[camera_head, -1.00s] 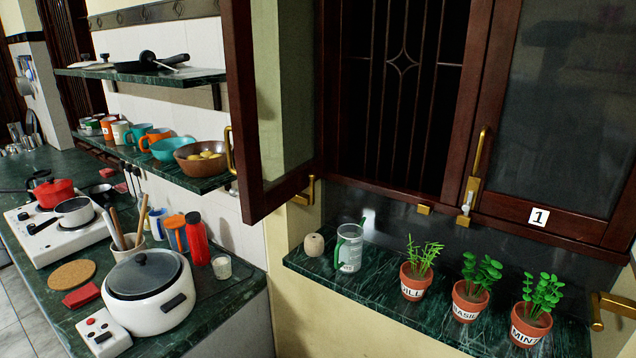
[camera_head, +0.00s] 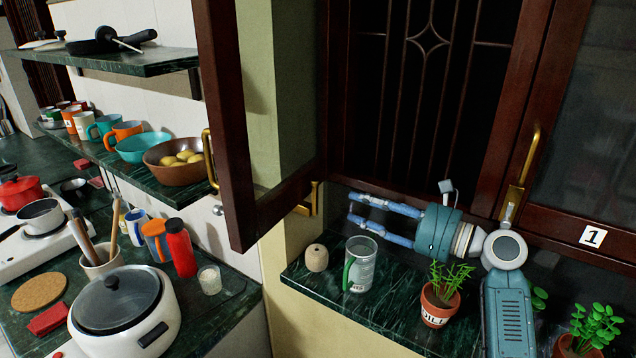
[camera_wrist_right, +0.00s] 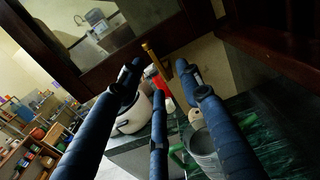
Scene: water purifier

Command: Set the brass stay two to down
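A brass stay (camera_head: 308,200) is at the lower corner of the open left shutter, near the window frame. No number 2 label is readable on it. My right gripper (camera_head: 358,208) reaches leftward along the sill toward this stay, with a gap still between them. Its blue fingers are spread and empty. In the right wrist view, the open fingers (camera_wrist_right: 158,78) point toward an upright brass piece (camera_wrist_right: 155,62), apparently the same stay; no contact can be made out. My left gripper is out of view.
The open left shutter (camera_head: 228,130) juts out beside the stay. The right shutter bears a label 1 (camera_head: 592,236).

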